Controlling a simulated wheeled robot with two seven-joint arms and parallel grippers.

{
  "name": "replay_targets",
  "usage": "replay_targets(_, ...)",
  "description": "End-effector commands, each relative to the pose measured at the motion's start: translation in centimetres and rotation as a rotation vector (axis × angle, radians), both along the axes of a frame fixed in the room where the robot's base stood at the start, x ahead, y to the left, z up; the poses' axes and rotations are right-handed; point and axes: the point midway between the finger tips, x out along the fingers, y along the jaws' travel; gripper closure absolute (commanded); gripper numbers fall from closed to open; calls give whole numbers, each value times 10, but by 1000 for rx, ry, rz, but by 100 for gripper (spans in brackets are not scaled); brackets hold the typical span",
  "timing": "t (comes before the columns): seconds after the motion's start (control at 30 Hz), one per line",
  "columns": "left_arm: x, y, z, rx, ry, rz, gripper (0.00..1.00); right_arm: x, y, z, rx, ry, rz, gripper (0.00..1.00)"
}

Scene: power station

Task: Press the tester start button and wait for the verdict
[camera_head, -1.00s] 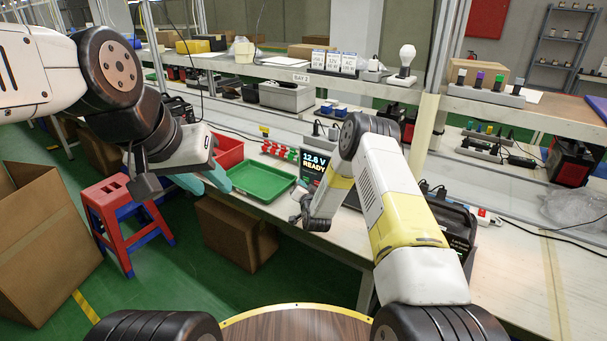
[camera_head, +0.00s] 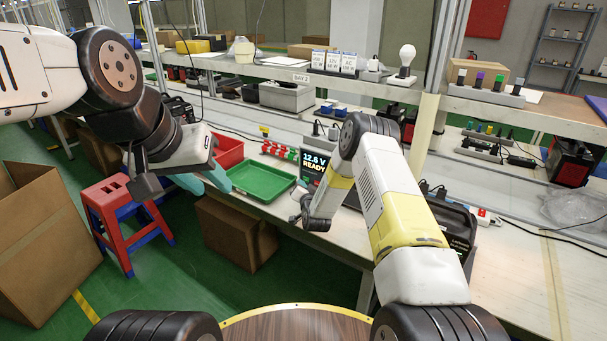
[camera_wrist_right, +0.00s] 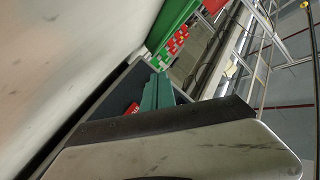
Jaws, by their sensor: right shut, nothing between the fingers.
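The tester's dark screen (camera_head: 314,166) reads "12.6 V READY" in the head view, beside my right forearm, which hides much of its body. In the right wrist view my right gripper (camera_wrist_right: 156,82) has its teal fingers together, with nothing between them. A small red part (camera_wrist_right: 132,108) shows just beside the fingers over a dark surface; I cannot tell whether it is the start button or whether the fingers touch it. My left gripper (camera_head: 204,181) hangs near the green tray, its teal fingers apart and empty, far from the tester.
A green tray (camera_head: 262,196) and a red bin (camera_head: 227,150) lie on the bench left of the tester. Red and green pieces (camera_head: 279,150) stand behind. A red and blue stool (camera_head: 118,200) and cardboard boxes (camera_head: 235,230) stand on the floor.

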Motion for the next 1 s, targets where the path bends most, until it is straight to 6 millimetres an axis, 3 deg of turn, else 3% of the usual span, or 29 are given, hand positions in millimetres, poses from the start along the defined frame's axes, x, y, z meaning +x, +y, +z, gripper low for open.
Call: replay_targets(1.0,0,0,0,0,0,0,64,7,-5,0,0,0,0,100)
